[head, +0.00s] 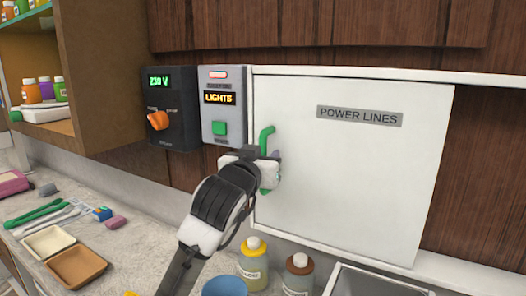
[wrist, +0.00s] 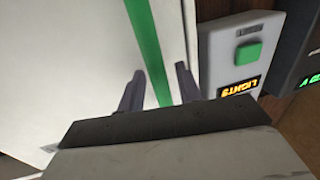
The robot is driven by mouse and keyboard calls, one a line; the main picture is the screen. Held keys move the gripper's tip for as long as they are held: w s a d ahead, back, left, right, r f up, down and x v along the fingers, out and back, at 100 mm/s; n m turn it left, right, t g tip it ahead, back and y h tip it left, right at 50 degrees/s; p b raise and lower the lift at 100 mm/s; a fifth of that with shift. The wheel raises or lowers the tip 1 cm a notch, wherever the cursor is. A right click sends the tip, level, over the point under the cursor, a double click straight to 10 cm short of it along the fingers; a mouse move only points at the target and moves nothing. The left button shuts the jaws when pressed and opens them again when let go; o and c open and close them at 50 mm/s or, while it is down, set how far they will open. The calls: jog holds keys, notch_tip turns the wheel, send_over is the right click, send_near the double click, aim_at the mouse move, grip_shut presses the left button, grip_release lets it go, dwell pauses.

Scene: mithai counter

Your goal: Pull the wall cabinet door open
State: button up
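The white wall cabinet door (head: 345,180) carries a grey "POWER LINES" label (head: 360,116) and looks shut in the head view. Its green vertical bar handle (head: 267,138) is near the door's left edge. My gripper (head: 275,168) is at the lower part of the handle and hides some of it. In the wrist view my gripper (wrist: 160,72) is open, with one finger on each side of the green handle (wrist: 147,40). A gap shows between each finger and the handle. The door surface (wrist: 80,60) fills the left of that view.
A grey "LIGHTS" switch box (head: 222,105) and a black "230 V" box with an orange knob (head: 157,121) are left of the door. Below, the counter holds bottles (head: 253,265), a blue bowl (head: 225,287), trays (head: 77,267) and a sink (head: 370,283).

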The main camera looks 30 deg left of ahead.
grip_shut()
dwell(0.3)
jog(key=shift+w, duration=0.1)
